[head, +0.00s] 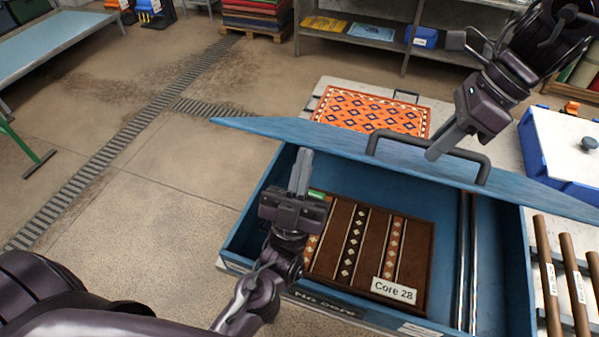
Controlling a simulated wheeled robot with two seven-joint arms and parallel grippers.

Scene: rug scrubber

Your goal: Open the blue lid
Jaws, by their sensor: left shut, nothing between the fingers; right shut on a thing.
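The blue lid (325,137) is above the far part of the blue box (515,265), seen at a shallow angle, with the near interior uncovered. My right gripper (434,153) is shut on the lid's dark bar handle (472,157). My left gripper (300,165) is shut and empty, fingers pointing up the picture, over the left part of the box. Inside the box lie a brown patterned rug piece (376,235) with a "Core 28" label and metal rods (467,262). The far interior is hidden by the lid.
An orange patterned rug (370,110) lies on a pale surface behind the lid. A blue container with a white top (565,150) and brown rolls (547,270) are on the right. Open floor (130,210) is on the left.

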